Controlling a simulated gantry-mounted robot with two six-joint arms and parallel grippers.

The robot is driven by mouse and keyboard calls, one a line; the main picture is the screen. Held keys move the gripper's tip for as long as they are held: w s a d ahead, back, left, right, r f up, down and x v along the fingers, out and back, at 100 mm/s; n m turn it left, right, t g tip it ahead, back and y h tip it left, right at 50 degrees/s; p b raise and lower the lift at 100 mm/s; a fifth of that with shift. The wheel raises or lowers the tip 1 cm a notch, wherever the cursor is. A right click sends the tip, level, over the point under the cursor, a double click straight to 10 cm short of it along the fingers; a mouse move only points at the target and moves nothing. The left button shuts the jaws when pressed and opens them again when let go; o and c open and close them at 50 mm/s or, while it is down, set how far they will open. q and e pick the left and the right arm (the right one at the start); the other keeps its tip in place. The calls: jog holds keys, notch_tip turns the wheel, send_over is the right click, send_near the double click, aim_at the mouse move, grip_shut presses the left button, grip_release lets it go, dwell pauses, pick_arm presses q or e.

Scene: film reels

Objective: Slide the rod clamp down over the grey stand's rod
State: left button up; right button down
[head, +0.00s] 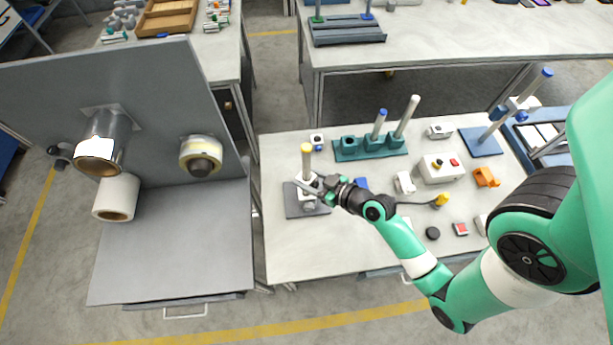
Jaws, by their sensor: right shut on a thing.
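The grey stand (294,208) is a flat grey plate on the left of the middle table. Its upright pale rod (306,166) has a yellow top (306,147). My right gripper (316,189) reaches in from the right and is shut on a small white-grey rod clamp (309,181) low at the rod. The rod's upper part shows above the clamp, which appears to be around it; the gripper hides part of the contact. The rod's foot is hidden, so I cannot tell the gap to the plate. My left gripper is out of view.
A teal block with rods (370,148) stands behind. To the right are a control box (440,167), an orange part (486,177) and a blue stand (480,142) with a white clamp (524,103) on its rod. The table's front left is clear.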

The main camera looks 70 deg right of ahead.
jog(key=shift+f+b, duration=0.55)
jog(key=shift+f, duration=0.25)
jog(key=shift+f+b, duration=2.4)
jog(key=shift+f, duration=0.15)
jog(key=shift+c, duration=0.8)
grip_release()
jog(key=p+v, duration=0.3)
jog(key=v, duration=0.8)
jog(key=shift+s+r, duration=0.2)
jog(key=shift+s, duration=0.1)
